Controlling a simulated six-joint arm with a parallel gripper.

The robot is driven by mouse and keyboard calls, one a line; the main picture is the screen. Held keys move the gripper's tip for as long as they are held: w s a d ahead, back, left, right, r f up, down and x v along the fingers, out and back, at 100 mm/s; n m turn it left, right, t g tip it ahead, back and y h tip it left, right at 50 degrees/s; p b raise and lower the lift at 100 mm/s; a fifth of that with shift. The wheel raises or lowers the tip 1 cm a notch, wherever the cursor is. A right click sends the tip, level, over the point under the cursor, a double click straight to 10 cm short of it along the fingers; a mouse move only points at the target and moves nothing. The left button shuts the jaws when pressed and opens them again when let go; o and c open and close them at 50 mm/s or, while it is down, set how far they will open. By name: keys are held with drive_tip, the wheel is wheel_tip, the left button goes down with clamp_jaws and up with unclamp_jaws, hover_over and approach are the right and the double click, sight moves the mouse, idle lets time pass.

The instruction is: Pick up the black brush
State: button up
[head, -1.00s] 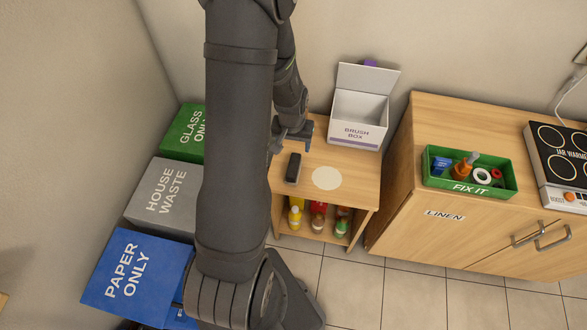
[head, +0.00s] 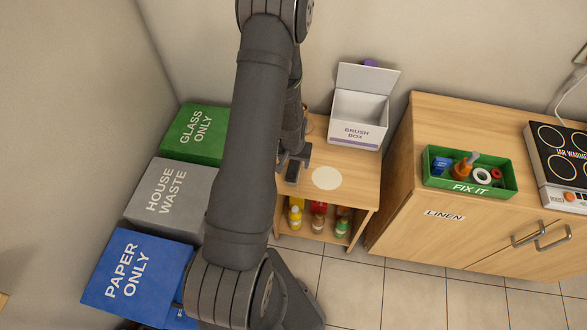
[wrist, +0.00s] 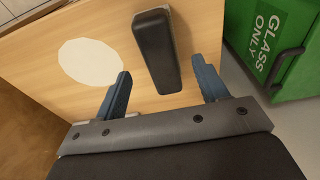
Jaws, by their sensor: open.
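The black brush (wrist: 157,50) lies on the wooden shelf top (wrist: 105,22), seen as a dark rounded block in the wrist view. In the head view the brush (head: 292,172) shows only in part, behind my gripper. My gripper (wrist: 161,85) is open and empty, with one blue finger to each side of the brush's near end in the picture. In the head view my gripper (head: 294,162) is over the brush. I cannot tell how high the fingers are above the shelf top.
A pale round spot (head: 326,178) lies right of the brush. An open white brush box (head: 358,118) stands behind it. Green (head: 196,133), grey (head: 170,192) and blue (head: 140,278) bins are at left. A green FIX IT tray (head: 469,173) sits on the right cabinet.

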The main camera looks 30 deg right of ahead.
sight(294, 165)
drive_tip(key=shift+w+f, duration=0.15)
drive_tip(key=shift+f, duration=1.05)
drive_tip(key=shift+w+f, duration=0.15)
drive_tip(key=shift+f, duration=1.05)
drive_tip(key=c, duration=1.2)
drive_tip(key=shift+d+r, duration=0.1)
drive_tip(key=shift+r, duration=0.1)
